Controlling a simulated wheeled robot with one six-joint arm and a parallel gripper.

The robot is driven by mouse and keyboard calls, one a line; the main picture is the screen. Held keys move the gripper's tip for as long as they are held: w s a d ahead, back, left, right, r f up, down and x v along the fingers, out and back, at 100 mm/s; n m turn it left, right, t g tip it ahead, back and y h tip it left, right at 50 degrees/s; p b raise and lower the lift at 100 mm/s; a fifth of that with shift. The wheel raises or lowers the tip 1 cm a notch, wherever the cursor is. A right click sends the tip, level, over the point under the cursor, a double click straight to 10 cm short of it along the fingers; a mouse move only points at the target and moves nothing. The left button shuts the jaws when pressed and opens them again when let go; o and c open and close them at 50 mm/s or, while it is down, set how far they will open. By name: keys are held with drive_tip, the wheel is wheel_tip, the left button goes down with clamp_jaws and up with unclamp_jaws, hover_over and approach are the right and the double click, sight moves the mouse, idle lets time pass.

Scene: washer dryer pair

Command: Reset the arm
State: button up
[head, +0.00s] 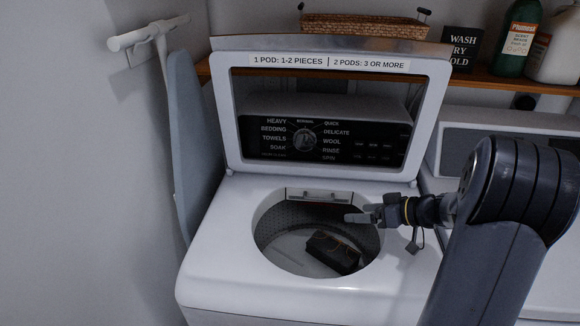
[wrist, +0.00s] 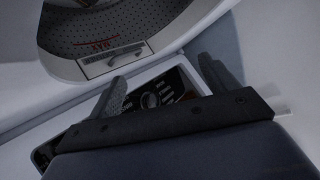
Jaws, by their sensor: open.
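My gripper (head: 362,215) reaches in from the right over the open top of the washer (head: 220,245) in the head view. In the wrist view its two fingers (wrist: 165,92) are spread apart with nothing between them. The washer lid (head: 228,130) stands raised. A dark box-like item (head: 333,252) lies in the drum (head: 285,250), below and left of my gripper. The wrist view shows part of the drum (wrist: 100,30) and the control panel (wrist: 155,98) at a tilt.
A second white machine (head: 500,122) stands at the right. A shelf (head: 460,76) behind holds a wicker basket (head: 360,27), a dark sign (head: 462,48) and bottles (head: 519,38). An ironing board (head: 192,130) leans at the left wall.

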drive_tip(key=w+a+p, duration=0.1)
drive_tip(key=w+a, duration=0.4)
drive_tip(key=a, duration=0.1)
drive_tip(key=shift+a+f+p, duration=0.3)
drive_tip(key=shift+p, duration=0.05)
idle(0.3)
